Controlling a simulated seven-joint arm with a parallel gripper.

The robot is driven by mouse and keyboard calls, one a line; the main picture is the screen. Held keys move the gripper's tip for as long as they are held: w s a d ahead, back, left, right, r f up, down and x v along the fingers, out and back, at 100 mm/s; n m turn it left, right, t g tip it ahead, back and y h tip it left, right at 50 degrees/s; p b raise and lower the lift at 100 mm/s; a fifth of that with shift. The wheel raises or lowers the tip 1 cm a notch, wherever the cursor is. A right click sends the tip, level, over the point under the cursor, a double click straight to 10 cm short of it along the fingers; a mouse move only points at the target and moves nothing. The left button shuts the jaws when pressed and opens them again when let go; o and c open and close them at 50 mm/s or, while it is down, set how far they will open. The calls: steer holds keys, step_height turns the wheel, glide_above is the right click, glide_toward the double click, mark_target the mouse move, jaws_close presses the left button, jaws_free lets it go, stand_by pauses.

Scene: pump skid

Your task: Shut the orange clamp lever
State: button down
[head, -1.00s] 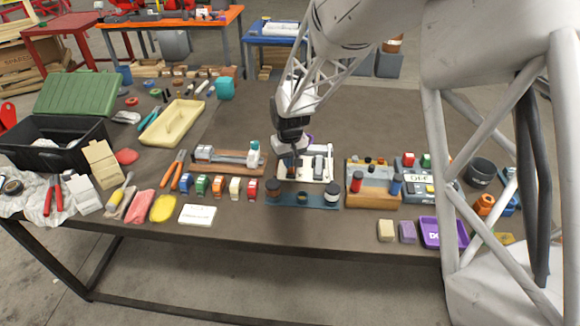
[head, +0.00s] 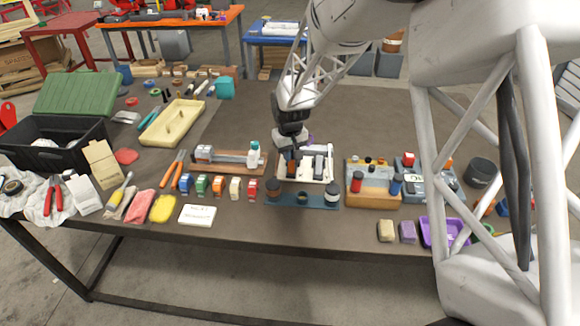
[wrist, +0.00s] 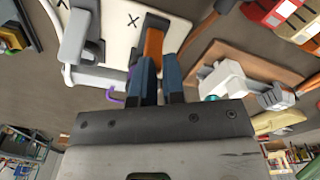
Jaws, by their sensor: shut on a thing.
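The orange clamp lever (wrist: 154,46) shows in the wrist view, rising from a white plate (wrist: 117,22) marked with small black crosses. My gripper (wrist: 158,70) has its two dark blue fingers on either side of the lever, shut on it. In the head view my gripper (head: 291,150) reaches down to the left side of the white plate (head: 327,172), in the middle of the table. The lever's base and pivot are largely hidden behind the fingers.
A grey clamp-like part (wrist: 76,42) stands beside the lever on the same plate. A wooden board with a white fixture (head: 232,158) lies to the left. A blue base with dark knobs (head: 303,199) lies in front, and a wooden block with red and blue knobs (head: 372,197) to the right.

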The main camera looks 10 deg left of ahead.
steer(key=shift+d+f+g, duration=0.15)
steer(key=shift+f, duration=0.75)
steer(key=shift+d+f+g, duration=0.15)
steer(key=shift+f, duration=0.7)
steer(key=shift+s+r, duration=0.1)
steer(key=shift+r, duration=1.45)
steer(key=shift+a+r, duration=0.1)
steer(key=shift+r, duration=1.85)
steer(key=shift+r, duration=0.1)
